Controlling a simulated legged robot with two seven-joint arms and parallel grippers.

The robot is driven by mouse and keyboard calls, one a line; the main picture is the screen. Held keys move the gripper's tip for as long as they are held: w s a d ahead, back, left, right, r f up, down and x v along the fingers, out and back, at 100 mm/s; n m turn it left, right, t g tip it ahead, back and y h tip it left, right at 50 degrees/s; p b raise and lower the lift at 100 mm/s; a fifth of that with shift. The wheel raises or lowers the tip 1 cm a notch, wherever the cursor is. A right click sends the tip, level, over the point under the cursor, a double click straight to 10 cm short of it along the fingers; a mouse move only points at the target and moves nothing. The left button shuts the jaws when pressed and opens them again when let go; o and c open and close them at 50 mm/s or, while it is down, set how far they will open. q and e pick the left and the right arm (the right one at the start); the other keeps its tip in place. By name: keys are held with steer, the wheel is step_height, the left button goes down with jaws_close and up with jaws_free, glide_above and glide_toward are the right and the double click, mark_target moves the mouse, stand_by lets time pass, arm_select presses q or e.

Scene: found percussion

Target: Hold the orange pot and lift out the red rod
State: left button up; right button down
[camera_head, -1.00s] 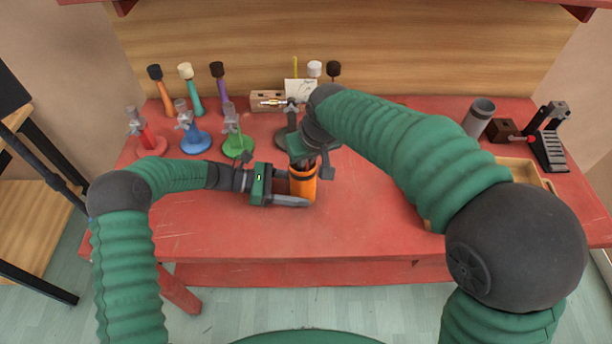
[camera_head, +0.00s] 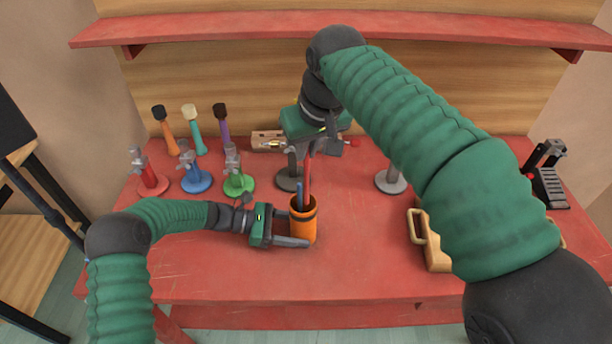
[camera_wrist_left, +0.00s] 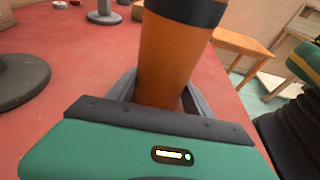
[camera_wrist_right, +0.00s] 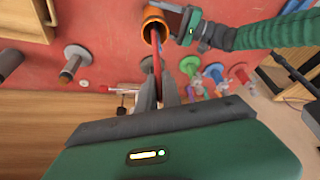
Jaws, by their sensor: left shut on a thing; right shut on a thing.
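The orange pot (camera_head: 304,222) with a dark band near its rim stands upright on the red table. My left gripper (camera_head: 290,240) is shut on the pot low on its sides; the left wrist view shows the pot (camera_wrist_left: 172,55) between the fingers. My right gripper (camera_head: 322,138) is above the pot, shut on the upper part of the red rod (camera_head: 307,172). In the right wrist view the rod (camera_wrist_right: 157,60) runs from the fingers to the pot's mouth. Its lower end is at or inside the pot; I cannot tell how deep. A blue rod (camera_head: 299,194) also stands in the pot.
Red, blue and green stands (camera_head: 194,178) and several mallets (camera_head: 193,128) are at the left and back. A wooden tray (camera_head: 434,250) lies at the right. A shelf (camera_head: 230,34) runs above the table. The front of the table is clear.

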steer(key=shift+r, duration=1.35)
arm_select(q)
steer(key=o, duration=1)
steer(key=shift+o, duration=0.2)
steer(key=v, duration=1.2)
steer(key=shift+f, duration=0.1)
arm_select(e)
steer(key=shift+a, duration=0.1)
steer(key=shift+f, duration=0.1)
